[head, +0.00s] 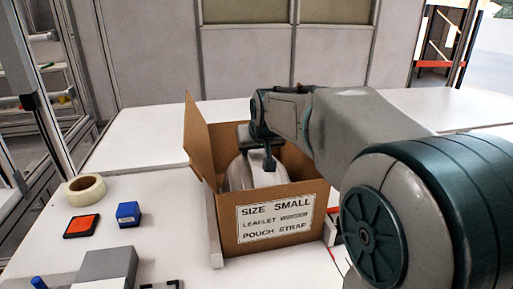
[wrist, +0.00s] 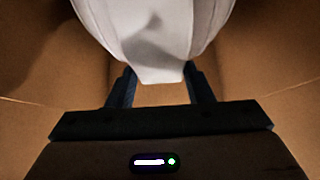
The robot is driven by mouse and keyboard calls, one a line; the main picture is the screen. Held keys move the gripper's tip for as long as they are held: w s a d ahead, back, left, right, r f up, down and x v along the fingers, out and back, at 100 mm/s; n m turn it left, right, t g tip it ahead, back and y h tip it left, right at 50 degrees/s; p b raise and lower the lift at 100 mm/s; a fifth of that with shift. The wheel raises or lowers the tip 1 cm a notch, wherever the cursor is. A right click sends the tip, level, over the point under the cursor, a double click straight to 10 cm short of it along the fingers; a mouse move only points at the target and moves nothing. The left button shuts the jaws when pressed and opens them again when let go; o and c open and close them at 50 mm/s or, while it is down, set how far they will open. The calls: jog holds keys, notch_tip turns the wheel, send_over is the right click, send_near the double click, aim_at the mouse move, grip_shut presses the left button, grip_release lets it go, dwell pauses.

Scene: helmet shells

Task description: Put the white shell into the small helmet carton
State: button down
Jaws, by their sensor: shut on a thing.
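The white shell (head: 240,174) is inside the small helmet carton (head: 228,228), an open brown box labelled "SIZE SMALL". My gripper (head: 270,160) reaches down into the carton from above and is shut on the shell. In the wrist view the shell (wrist: 155,40) fills the top middle, with its narrow edge between the two dark fingers of my gripper (wrist: 160,88). Brown carton walls (wrist: 40,60) lie on both sides of it. Whether the shell touches the carton floor is hidden.
A tape roll (head: 85,188), an orange-topped pad (head: 81,226) and a blue block (head: 128,214) lie on the white table (head: 150,185) left of the carton. A grey block (head: 108,266) is at the front left. The carton's left flap (head: 197,135) stands up.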

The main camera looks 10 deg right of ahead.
jog(key=c, duration=0.6)
grip_release()
jog(key=p+v, duration=0.2)
jog(key=v, duration=1.1)
jog(key=shift+s+r, duration=0.25)
jog(key=shift+r, duration=0.05)
jog(key=s+f+g+p, duration=0.1)
jog(key=s+f+p, duration=0.1)
jog(key=s+p, duration=0.3)
jog(key=s+f+g+p, duration=0.2)
jog(key=s+p, duration=0.3)
jog(key=s, duration=0.2)
jog(key=s+f+g+p, duration=0.2)
jog(key=s+p, duration=0.3)
jog(key=s, duration=0.1)
jog(key=shift+s, duration=0.25)
